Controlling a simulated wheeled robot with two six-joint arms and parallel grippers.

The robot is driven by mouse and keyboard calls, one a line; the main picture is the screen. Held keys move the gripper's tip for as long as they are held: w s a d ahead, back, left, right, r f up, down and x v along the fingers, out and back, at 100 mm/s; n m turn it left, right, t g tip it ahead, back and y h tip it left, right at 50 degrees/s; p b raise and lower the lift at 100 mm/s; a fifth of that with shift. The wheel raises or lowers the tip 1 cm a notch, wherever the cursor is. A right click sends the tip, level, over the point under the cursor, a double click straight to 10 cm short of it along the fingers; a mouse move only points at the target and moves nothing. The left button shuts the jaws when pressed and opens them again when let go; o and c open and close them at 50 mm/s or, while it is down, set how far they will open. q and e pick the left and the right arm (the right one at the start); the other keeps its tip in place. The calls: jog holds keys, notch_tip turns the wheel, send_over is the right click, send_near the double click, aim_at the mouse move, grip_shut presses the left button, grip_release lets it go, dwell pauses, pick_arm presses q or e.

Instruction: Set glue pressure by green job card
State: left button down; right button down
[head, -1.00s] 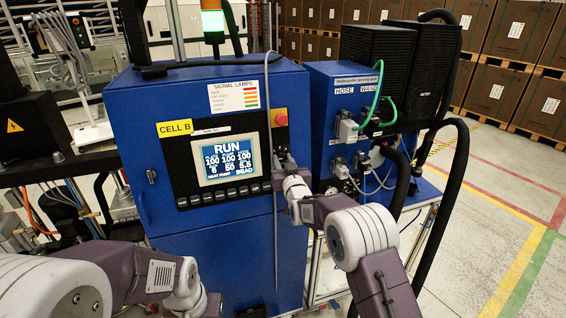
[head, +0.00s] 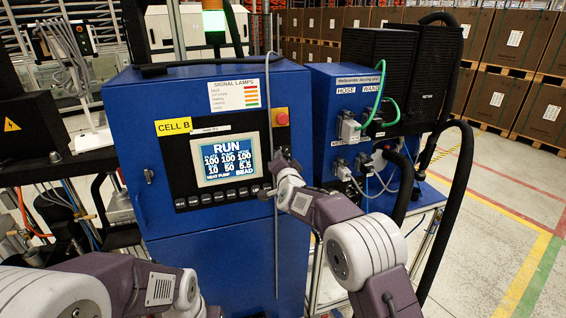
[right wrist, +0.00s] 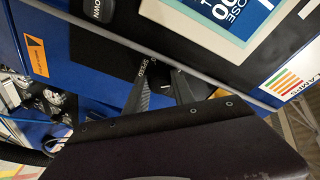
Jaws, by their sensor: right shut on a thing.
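The blue CELL B cabinet (head: 225,262) carries a lit screen (head: 226,160) reading RUN, a top row of 100s and a lower row that looks like 10, 50 and 5.5. The screen's corner also shows in the right wrist view (right wrist: 232,18). My right gripper (head: 282,160) is at the panel's right edge, below the red button (head: 281,117). In the right wrist view its dark fingers (right wrist: 162,92) are shut on a small control, mostly hidden between them. I cannot make out a green job card. My left arm shows at lower left, its gripper out of view.
A thin grey rod (head: 276,245) runs down the cabinet front beside my right gripper. A row of buttons (head: 222,198) lies under the screen. The blue hose and wand unit (head: 330,110) with cables stands to the right; a thick black hose (head: 462,190) loops beside it.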

jog(key=shift+r+m+g+p, duration=0.1)
jog(key=shift+m+g+p, duration=0.45)
jog(key=shift+m, duration=1.9)
jog(key=shift+r+m+g+p, duration=0.1)
jog(key=shift+m+g+p, duration=0.45)
jog(key=shift+m, duration=1.9)
jog(key=shift+f, duration=0.1)
jog(key=c, duration=1.1)
grip_release()
jog(key=shift+d, duration=0.1)
